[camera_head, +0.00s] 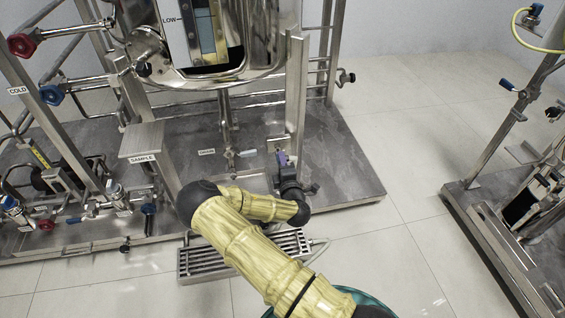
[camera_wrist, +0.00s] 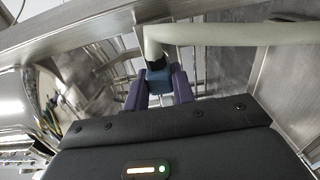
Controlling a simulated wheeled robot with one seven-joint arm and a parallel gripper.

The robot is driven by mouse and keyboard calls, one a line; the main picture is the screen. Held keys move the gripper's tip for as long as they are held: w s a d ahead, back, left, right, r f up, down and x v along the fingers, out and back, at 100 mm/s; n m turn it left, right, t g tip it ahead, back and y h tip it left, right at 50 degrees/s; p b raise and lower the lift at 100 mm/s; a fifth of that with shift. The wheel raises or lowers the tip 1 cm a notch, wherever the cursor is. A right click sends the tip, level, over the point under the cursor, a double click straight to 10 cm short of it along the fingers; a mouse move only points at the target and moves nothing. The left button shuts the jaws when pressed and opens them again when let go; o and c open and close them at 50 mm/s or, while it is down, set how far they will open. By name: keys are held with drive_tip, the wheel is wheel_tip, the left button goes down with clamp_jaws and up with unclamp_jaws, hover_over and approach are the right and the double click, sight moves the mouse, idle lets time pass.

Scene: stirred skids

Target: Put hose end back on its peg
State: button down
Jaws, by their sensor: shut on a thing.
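My gripper (camera_wrist: 159,94) has its purple fingers shut on the hose end, a blue fitting with a dark collar (camera_wrist: 158,75), in the wrist view. The pale hose (camera_wrist: 235,34) rises from the collar and bends sharply to the right. In the head view my gripper (camera_head: 283,158) is low, beside the foot of a steel upright (camera_head: 297,95) of the skid; the hose end is too small to make out there. A pale stretch of hose (camera_head: 319,252) shows on the floor beside the drain grating. I cannot make out the peg in either view.
A steel vessel (camera_head: 255,62) stands behind my gripper on the grey skid deck (camera_head: 345,165). A slotted floor drain (camera_head: 205,262) lies in front. A shelf marked SAMPLE (camera_head: 142,140) is at left. A second skid (camera_head: 475,215) stands right, with open tiled floor between.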

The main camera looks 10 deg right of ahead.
drive_tip(key=shift+w, duration=0.85)
idle(1.2)
drive_tip(key=c, duration=0.8)
unclamp_jaws()
drive_tip(key=shift+o, duration=0.2)
drive_tip(key=shift+s, duration=0.1)
drive_tip(key=s+p, duration=0.2)
drive_tip(key=s, duration=0.6)
idle(0.7)
drive_tip(key=shift+w, duration=0.1)
